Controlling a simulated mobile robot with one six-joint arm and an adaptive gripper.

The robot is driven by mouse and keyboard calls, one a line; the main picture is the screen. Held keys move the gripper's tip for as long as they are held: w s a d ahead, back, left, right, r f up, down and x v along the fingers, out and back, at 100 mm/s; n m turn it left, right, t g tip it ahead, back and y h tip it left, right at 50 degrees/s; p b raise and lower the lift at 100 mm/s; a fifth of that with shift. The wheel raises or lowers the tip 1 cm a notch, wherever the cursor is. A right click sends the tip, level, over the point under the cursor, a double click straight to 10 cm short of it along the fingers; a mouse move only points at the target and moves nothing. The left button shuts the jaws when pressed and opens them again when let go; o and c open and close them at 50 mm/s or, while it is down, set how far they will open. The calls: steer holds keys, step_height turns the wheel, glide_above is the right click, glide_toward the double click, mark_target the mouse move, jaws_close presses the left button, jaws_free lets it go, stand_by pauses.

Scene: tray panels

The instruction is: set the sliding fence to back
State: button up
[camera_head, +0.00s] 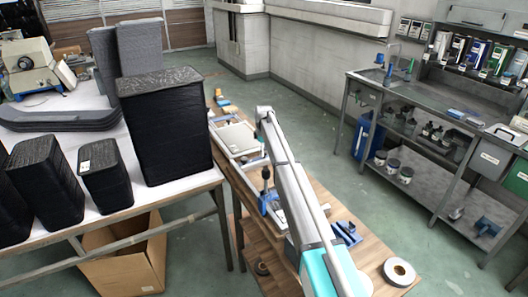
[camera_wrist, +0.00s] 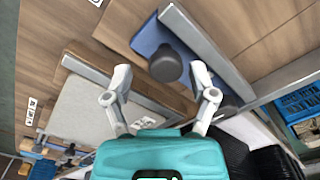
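In the wrist view, a dark round knob (camera_wrist: 165,64) stands on a blue block (camera_wrist: 152,36). A long grey bar (camera_wrist: 207,52), which looks like the sliding fence, runs along the block's right side. My gripper (camera_wrist: 160,74) is open, with one finger to either side of the knob in the picture. I see no clear contact, and the height gap cannot be told. In the head view, the blue block (camera_head: 268,203) with its dark upright knob is beside my arm. My gripper is not clearly visible there.
A pale flat panel (camera_wrist: 88,108) with a grey edge lies left of the gripper; it also shows in the head view (camera_head: 236,138). More blue fixtures (camera_head: 345,232) and a tape roll (camera_head: 399,271) are on the wooden bench. A table with tall black stacks (camera_head: 165,125) stands at left.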

steer(key=shift+s+d, duration=0.1)
steer(key=shift+s, duration=0.15)
steer(key=s+d, duration=0.2)
steer(key=s, duration=0.2)
steer(key=s+d, duration=0.3)
steer(key=s, duration=0.1)
steer(key=s+d, duration=0.3)
steer(key=s, duration=0.1)
steer(key=shift+s, duration=0.1)
steer(key=shift+w+r+p, duration=0.2)
steer(key=shift+r+p, duration=0.35)
steer(key=shift+r, duration=0.05)
step_height(320, 180, up, 13)
steer(key=p, duration=1.3)
steer(key=s+d+f+m+b, duration=0.3)
steer(key=s+d+m, duration=0.2)
steer(key=s+d, duration=0.3)
steer(key=s, duration=0.4)
steer(key=shift+s+d+f+m, duration=0.15)
steer(key=shift+s+f+m, duration=0.1)
steer(key=shift+m, duration=0.05)
steer(key=s+d+m, duration=0.5)
steer(key=s, duration=0.7)
steer(key=s+d+m, duration=0.5)
steer(key=s, duration=0.7)
steer(key=shift+s+d, duration=0.15)
steer(key=shift+s, duration=0.2)
